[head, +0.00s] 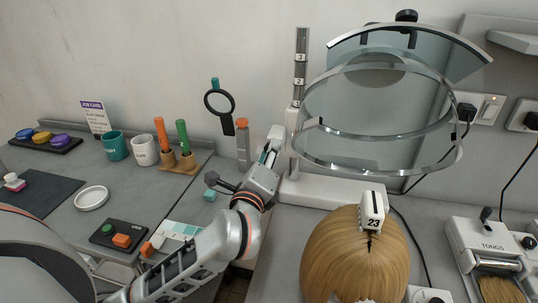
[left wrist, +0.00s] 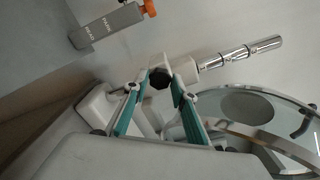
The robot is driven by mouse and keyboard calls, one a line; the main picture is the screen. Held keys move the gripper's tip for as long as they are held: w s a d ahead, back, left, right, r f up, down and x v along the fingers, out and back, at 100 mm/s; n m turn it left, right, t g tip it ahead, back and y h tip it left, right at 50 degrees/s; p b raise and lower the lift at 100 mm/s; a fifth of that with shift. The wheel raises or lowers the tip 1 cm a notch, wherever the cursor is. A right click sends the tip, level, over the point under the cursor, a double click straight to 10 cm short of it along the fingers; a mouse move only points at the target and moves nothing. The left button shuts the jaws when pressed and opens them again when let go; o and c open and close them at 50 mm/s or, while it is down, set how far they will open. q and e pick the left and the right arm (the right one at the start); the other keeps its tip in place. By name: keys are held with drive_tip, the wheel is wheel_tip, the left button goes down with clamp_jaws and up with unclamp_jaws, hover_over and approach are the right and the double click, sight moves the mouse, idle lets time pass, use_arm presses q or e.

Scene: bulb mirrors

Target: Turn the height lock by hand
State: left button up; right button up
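The height lock appears to be the black faceted knob (left wrist: 160,78) at the base of the chrome post in the left wrist view. In the head view my gripper hides it. The post (head: 300,68), marked with numbers, stands on a white base (head: 335,190) and carries a round clear-rimmed mirror assembly (head: 380,120). My left gripper (head: 272,147) reaches to the foot of the post. In the left wrist view its teal fingers (left wrist: 155,89) are apart, one to each side of the knob, with gaps visible between. My right gripper is in neither view.
A grey lever block with an orange knob (head: 242,140), marked PARK and READ, stands just left of my gripper. A blond wig head (head: 355,262) with a 23 tag is in front. Cups (head: 145,150), handled tools (head: 182,138) and a button panel (head: 119,237) are left.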

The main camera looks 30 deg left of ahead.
use_arm(q)
drive_tip(key=shift+o, duration=0.4)
drive_tip(key=shift+v, duration=1)
